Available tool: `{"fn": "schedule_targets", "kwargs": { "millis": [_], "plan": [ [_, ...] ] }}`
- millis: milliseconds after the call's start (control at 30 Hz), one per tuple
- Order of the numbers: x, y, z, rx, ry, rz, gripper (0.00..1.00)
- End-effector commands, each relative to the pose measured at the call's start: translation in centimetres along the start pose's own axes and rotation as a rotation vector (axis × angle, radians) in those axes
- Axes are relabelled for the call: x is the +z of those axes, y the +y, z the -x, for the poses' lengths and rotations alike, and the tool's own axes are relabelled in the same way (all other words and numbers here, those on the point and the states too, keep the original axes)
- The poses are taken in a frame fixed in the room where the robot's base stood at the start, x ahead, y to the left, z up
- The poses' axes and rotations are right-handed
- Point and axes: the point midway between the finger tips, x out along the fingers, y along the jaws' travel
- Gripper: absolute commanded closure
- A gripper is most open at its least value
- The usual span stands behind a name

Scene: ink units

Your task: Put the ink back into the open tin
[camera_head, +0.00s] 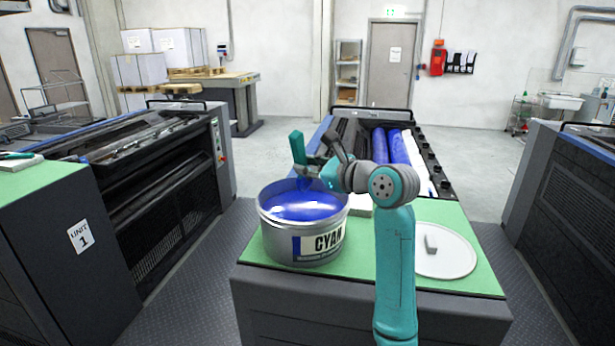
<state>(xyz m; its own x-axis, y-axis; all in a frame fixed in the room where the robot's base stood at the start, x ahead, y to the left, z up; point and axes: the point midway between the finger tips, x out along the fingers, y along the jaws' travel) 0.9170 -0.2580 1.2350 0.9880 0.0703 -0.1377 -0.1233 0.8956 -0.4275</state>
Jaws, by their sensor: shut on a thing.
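The open tin (318,246), labelled CYAN, stands upright on the green top. Blue ink (303,207) fills much of it. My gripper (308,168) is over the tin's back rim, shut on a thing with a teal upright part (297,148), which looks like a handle. A small blue patch (305,184) shows just below the gripper, above the ink. I cannot tell whether it is ink on the held thing or whether it touches the ink in the tin. The fingers partly hide the held thing.
A white item (359,204) sits behind the tin, partly hidden. Blue rollers (398,147) lie behind in the press.

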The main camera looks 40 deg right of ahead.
Motion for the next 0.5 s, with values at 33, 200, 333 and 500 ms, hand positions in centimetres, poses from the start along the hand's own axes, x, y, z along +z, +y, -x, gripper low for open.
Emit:
{"fn": "schedule_targets", "kwargs": {
  "millis": [33, 200, 333, 500],
  "plan": [
    [0.6, -0.3, 0.1, -0.001, -0.002, 0.001, 1.0],
    [2.1, -1.0, 0.3, -0.001, -0.002, 0.002, 1.0],
    [3.3, -1.6, 0.5, -0.002, -0.001, 0.001, 1.0],
    [4.9, -2.4, 0.7, -0.002, -0.002, 0.001, 1.0]
  ]
}}
